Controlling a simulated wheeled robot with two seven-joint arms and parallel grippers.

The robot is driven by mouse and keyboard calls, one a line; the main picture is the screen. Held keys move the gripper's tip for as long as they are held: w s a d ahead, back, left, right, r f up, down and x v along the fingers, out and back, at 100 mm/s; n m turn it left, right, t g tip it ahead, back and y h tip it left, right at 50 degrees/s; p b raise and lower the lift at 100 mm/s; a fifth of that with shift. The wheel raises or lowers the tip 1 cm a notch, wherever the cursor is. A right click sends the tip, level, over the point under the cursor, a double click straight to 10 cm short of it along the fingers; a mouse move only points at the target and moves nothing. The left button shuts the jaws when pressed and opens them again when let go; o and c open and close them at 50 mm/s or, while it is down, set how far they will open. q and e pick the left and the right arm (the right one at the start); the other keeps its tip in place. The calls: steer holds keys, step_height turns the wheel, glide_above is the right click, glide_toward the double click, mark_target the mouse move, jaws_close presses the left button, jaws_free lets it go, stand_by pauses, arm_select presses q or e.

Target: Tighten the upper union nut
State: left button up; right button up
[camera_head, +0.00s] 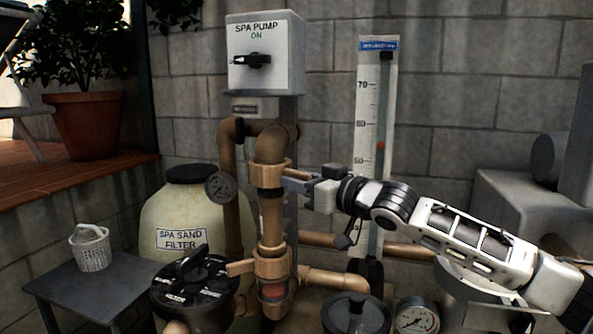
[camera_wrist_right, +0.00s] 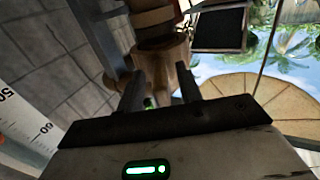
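The upper union nut (camera_head: 268,174) is a tan ring on the vertical pipe in the middle of the head view, with a lug pointing right. My right gripper (camera_head: 296,182) reaches in from the right at the nut's height, its fingertips close to that lug. In the right wrist view my gripper (camera_wrist_right: 159,92) has its two dark fingers apart, with the tan nut and pipe (camera_wrist_right: 160,62) just beyond them. A tan lug shows by the right finger; I cannot tell whether the fingers touch it. My left gripper is not in view.
A lower union nut (camera_head: 272,264) with a left-pointing lug sits below on the same pipe. A flow meter (camera_head: 372,140) stands behind my right arm. A gauge (camera_head: 219,186), sand filter (camera_head: 160,215) and black multiport valve (camera_head: 195,285) crowd the left. The spa pump switch box (camera_head: 265,55) is above.

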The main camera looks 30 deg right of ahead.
steer(key=shift+w+a, duration=0.2)
steer(key=shift+w, duration=0.3)
jaws_close()
